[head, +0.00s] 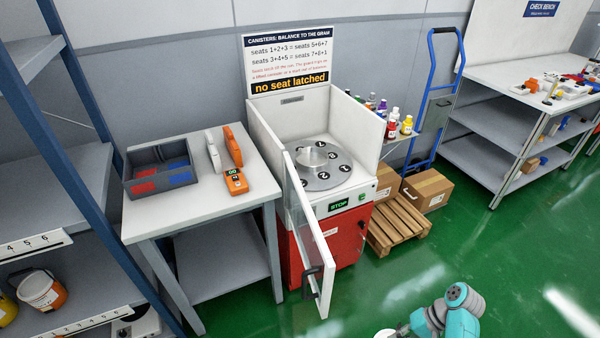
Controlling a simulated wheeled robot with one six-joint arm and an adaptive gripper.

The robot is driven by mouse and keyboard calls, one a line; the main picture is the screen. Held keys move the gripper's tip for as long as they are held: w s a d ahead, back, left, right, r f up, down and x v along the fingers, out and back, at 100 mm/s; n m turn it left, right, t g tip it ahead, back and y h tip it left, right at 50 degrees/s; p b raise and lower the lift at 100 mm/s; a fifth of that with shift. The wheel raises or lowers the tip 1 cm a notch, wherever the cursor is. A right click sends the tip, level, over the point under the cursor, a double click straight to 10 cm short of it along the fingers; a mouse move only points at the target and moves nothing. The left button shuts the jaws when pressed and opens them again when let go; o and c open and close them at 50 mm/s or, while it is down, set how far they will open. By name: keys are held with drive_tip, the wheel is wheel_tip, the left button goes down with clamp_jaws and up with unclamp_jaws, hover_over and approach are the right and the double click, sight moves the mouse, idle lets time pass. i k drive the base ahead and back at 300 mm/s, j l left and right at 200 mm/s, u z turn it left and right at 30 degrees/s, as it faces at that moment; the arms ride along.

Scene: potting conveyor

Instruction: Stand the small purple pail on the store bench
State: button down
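I see no small purple pail in this view. Pails show on the blue-posted shelf rack at the left: a white pail with an orange side (43,291) and a partly cut-off yellow one (6,308). No bench here carries a readable store label, so I cannot tell which is the store bench. Part of my teal and grey arm shows at the bottom edge, right of centre. My gripper is out of the picture, so its state and anything in it are hidden.
A white-topped table (198,211) holds a divided grey bin (158,181) and orange and white devices. A red machine (330,240) has its clear door swung open. A blue trolley (437,100), cartons (428,190), a pallet (393,232) and the check bench (505,82) stand right. Green floor is clear in front.

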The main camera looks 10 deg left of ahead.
sight(171, 204)
drive_tip(key=k+u, duration=0.2)
drive_tip(key=u, duration=0.15)
drive_tip(key=k+j+u, duration=0.15)
drive_tip(key=u, duration=0.2)
